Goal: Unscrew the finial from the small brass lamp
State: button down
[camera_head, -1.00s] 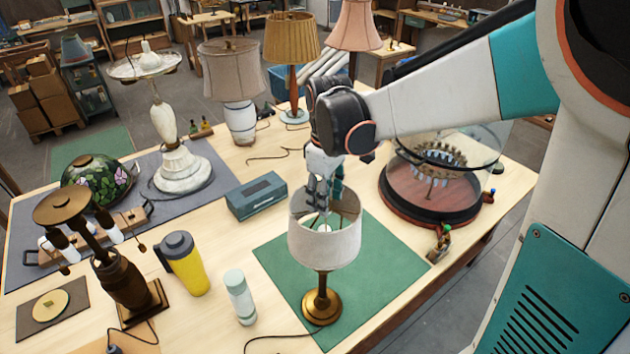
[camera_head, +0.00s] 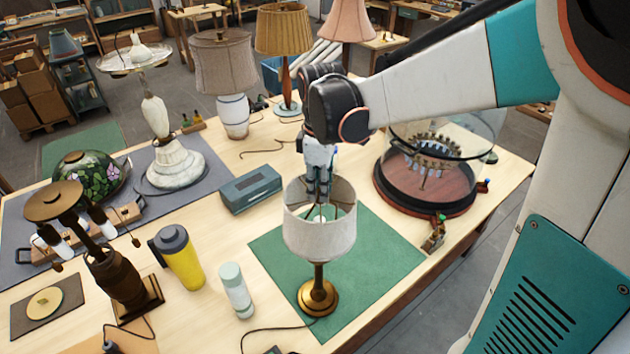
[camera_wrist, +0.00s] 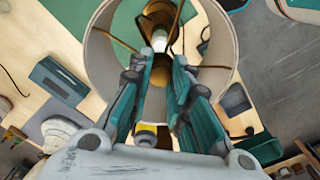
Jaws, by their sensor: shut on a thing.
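The small brass lamp (camera_head: 318,296) stands upright on a green mat (camera_head: 377,262), with a pale drum shade (camera_head: 320,238) open at the top. My gripper (camera_head: 319,198) points straight down over the shade's top opening, its fingertips near the centre. In the wrist view, my gripper (camera_wrist: 160,64) has its two teal fingers reaching inside the shade rim, with the white bulb (camera_wrist: 160,41) and brass harp (camera_wrist: 179,24) just beyond. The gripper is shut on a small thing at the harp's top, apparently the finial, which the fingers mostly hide.
A glass-domed round stand (camera_head: 428,190) is at the right. The lamp's cord runs along the front.

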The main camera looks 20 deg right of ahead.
jog(key=n, duration=0.4)
jog(key=shift+n+b, duration=0.3)
jog(key=shift+b, duration=0.05)
jog(key=n+b, duration=0.1)
jog(key=n, duration=0.5)
jog(key=shift+r+n, duration=0.1)
jog(key=shift+n, duration=0.9)
jog(key=n, duration=0.2)
jog(key=shift+n+b, duration=0.3)
jog(key=shift+b, duration=0.05)
jog(key=n, duration=0.5)
jog(key=shift+s+b, duration=0.1)
jog(key=shift+b, duration=0.2)
